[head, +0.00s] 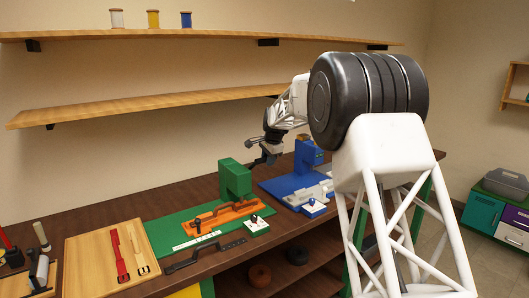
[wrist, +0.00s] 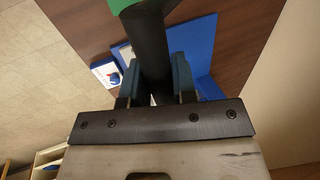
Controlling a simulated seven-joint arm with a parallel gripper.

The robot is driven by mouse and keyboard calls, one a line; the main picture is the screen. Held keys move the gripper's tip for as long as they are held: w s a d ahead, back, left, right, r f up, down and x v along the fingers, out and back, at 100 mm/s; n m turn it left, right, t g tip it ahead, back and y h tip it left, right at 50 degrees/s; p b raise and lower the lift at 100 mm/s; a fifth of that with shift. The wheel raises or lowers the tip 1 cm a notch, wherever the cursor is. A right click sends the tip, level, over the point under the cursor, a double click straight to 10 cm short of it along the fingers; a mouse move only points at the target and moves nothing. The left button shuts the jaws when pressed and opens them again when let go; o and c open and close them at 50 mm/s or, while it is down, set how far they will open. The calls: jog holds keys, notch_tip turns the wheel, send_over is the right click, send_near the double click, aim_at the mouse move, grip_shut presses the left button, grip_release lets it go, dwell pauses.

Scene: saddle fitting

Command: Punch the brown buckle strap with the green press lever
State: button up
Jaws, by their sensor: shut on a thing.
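The green press (head: 235,180) stands on a green base at the middle of the bench. Under its head lies an orange holder (head: 245,208) with a dark brown strap (head: 208,217) along it; the buckle details are too small to tell. My gripper (head: 264,152) is just right of and above the green press head. In the wrist view my gripper (wrist: 155,85) is shut on a dark round lever (wrist: 150,45), which has a green part (wrist: 121,4) at the top edge. The lever's joint to the press is hidden.
A blue press (head: 306,158) on a blue base stands right of the green one. A wooden board (head: 85,270) holds a red strap (head: 119,255) and a cream strap (head: 139,247). A black bar (head: 205,255) lies along the front. A shelf (head: 150,105) hangs above.

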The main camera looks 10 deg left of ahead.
jog(key=shift+w+a+r, duration=0.3)
jog(key=shift+a+r, duration=0.05)
jog(key=shift+r, duration=0.1)
jog(key=shift+a, duration=0.15)
jog(key=shift+w+a+r, duration=0.35)
jog(key=shift+r, duration=0.05)
jog(key=shift+o, duration=1.3)
jog(key=shift+w+a+r, duration=0.2)
jog(key=shift+r, duration=0.1)
jog(key=shift+r, duration=0.15)
jog(key=o, duration=0.5)
jog(key=shift+v, duration=2.85)
